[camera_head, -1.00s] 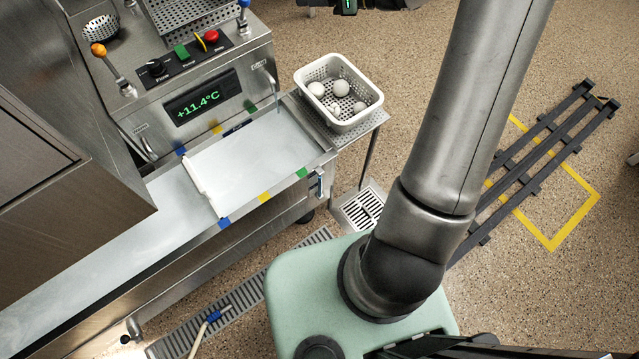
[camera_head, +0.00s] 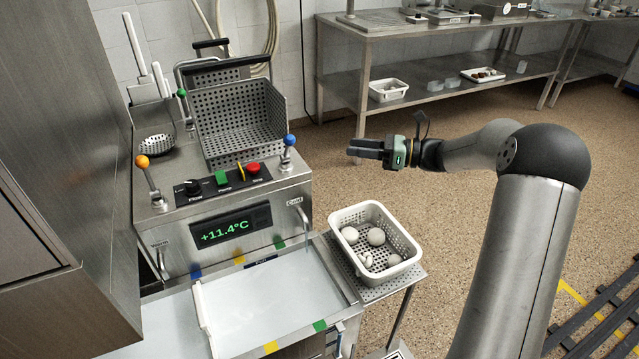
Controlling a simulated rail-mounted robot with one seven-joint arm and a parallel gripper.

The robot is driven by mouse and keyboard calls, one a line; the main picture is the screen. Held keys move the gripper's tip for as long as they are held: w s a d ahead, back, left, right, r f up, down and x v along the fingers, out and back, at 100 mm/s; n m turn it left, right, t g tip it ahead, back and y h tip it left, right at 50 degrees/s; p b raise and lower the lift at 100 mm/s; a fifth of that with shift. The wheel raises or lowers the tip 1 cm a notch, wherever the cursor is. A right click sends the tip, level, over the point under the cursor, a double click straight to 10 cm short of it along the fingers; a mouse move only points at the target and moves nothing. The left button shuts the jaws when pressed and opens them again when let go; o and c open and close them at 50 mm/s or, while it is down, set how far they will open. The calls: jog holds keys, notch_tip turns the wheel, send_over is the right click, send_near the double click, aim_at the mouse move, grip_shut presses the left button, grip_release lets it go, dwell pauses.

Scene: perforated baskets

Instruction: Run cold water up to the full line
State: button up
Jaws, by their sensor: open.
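The blue-knobbed lever (camera_head: 289,141) stands at the right of the control panel, above a thin curved spout labelled Cold (camera_head: 303,216). The orange-knobbed lever (camera_head: 143,163) stands at the left end. The trough (camera_head: 270,298) below has a pale, flat surface; I cannot make out its water level or a full line.
A white perforated basket (camera_head: 400,230) with several pale round objects stands on a side shelf right of the trough. A perforated metal basket (camera_head: 240,120) is behind the panel. The display (camera_head: 230,228) reads +11.4°C. A steel bench (camera_head: 390,75) stands behind; floor between is clear.

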send_near(289, 140)
jog(key=shift+g, duration=0.3)
jog(key=x, duration=0.3)
jog(key=w+x, duration=0.1)
jog(key=x, duration=0.3)
jog(key=f+b+x, duration=0.1)
jog(key=x, duration=0.2)
jog(key=shift+w, duration=0.3)
grip_shut()
jog(key=shift+r+p, duration=0.1)
jog(key=shift+p, duration=0.2)
